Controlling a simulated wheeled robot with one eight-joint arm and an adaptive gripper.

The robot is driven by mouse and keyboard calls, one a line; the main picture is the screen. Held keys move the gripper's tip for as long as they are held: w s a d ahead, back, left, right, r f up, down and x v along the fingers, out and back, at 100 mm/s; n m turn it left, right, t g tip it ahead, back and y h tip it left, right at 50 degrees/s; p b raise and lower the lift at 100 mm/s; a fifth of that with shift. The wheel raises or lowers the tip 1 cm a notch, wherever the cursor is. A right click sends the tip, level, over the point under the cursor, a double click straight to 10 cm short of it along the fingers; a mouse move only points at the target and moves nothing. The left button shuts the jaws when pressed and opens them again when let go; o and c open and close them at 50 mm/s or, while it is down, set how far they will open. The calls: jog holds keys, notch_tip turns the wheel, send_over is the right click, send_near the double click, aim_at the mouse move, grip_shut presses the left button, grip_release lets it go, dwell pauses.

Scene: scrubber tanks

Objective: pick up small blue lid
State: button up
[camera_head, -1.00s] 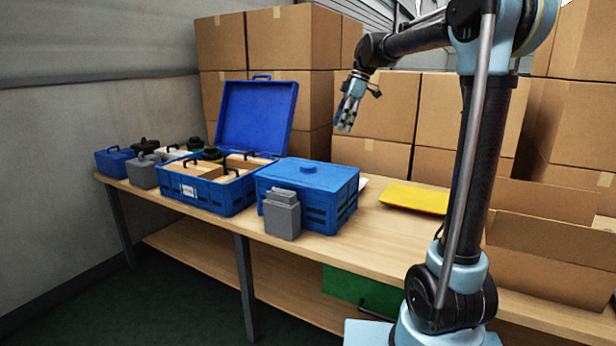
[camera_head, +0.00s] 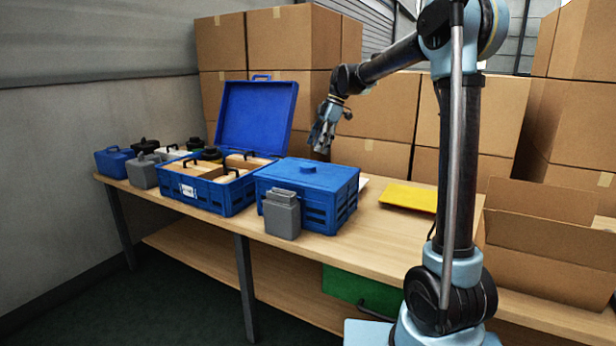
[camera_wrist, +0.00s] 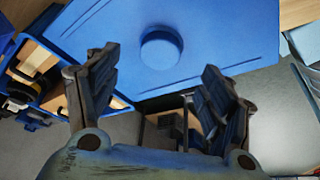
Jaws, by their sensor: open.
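The small blue lid (camera_head: 308,176) is a flat blue cover with a round knob (camera_head: 308,168), lying on top of a blue crate (camera_head: 330,214) on the workbench. In the wrist view the lid (camera_wrist: 215,35) fills the upper middle, and its round knob (camera_wrist: 161,47) shows between and beyond the fingers. My gripper (camera_head: 321,146) is above the back right of the lid, pointing down and apart from it. In the wrist view my gripper (camera_wrist: 160,90) has its two fingers spread wide with nothing between them.
An open blue crate (camera_head: 215,196) with its large lid (camera_head: 257,116) raised stands to the left. A grey canister (camera_head: 282,216) stands before the lidded crate. A yellow tray (camera_head: 409,197) lies to the right, with bare bench around it. Cardboard boxes (camera_head: 375,108) are stacked behind.

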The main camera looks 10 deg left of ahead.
aim_at(308, 165)
jog(key=shift+x, duration=3.75)
jog(key=shift+a, duration=0.1)
jog(key=shift+r, duration=0.1)
jog(key=c, duration=1.3)
